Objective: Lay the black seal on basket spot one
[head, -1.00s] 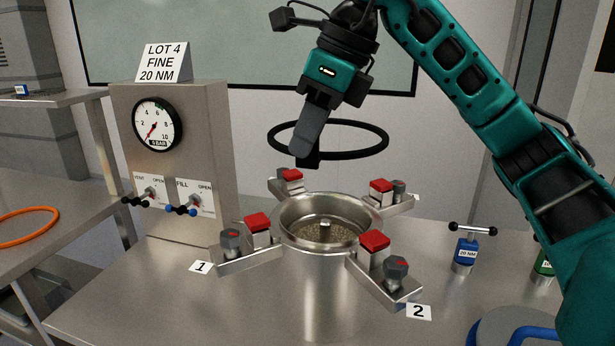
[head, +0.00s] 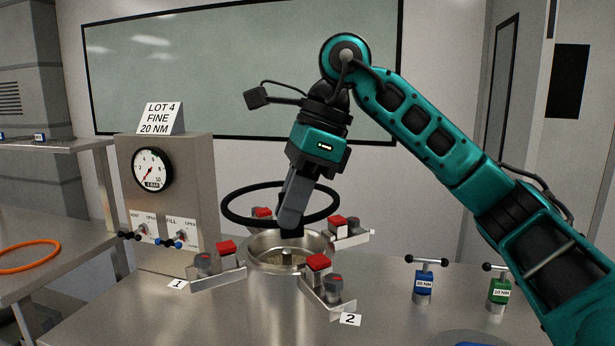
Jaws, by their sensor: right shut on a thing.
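The black seal (head: 229,214) is a thin black ring. My right gripper (head: 292,230) is shut on it, pointing down, and holds it roughly level. In the head view the ring shows just above and behind the open mouth of the steel vessel (head: 290,300). The gripper's fingers cover part of the ring's near side. No basket can be made out, so basket spot one is not seen. A card marked 1 (head: 177,285) lies on the table to the left of the vessel. My left gripper is not in view.
Arms with red blocks and grey knobs stick out around the vessel. A gauge panel (head: 193,198) stands behind left. Blue (head: 423,284) and green (head: 499,291) T-handled tools stand at right. An orange ring (head: 30,256) lies on the left bench. The table's front left is clear.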

